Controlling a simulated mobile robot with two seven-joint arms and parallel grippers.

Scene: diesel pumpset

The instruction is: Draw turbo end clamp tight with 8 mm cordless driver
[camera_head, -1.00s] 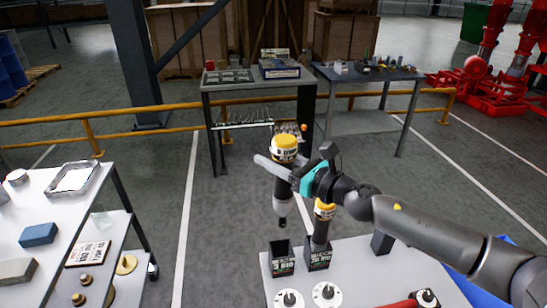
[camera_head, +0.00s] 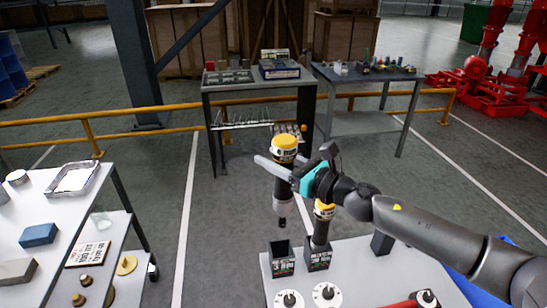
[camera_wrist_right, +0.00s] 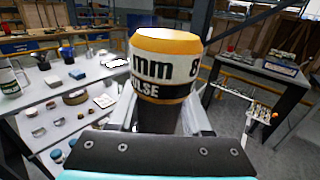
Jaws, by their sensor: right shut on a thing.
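My right gripper (camera_head: 283,172) is shut on the 8 mm cordless driver (camera_head: 284,150), a dark tool with a yellow cap and a white label band. The driver hangs upright with its nose down, in the air above and behind the two black holders. In the right wrist view the driver (camera_wrist_right: 165,65) stands between the fingers, and "mm 8" and "PULSE" partly show on its band. A second yellow-topped driver (camera_head: 323,212) stands in the right black holder (camera_head: 319,260). The left black holder (camera_head: 281,263) is empty. The turbo end clamp and my left gripper are not seen.
A white bench (camera_head: 350,262) at the front carries the holders and round white pieces (camera_head: 289,299). A shelved white table (camera_head: 50,200) stands at left with a tray and blue block. Grey workbenches (camera_head: 255,84) and a yellow rail (camera_head: 140,110) stand behind. Open floor lies between.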

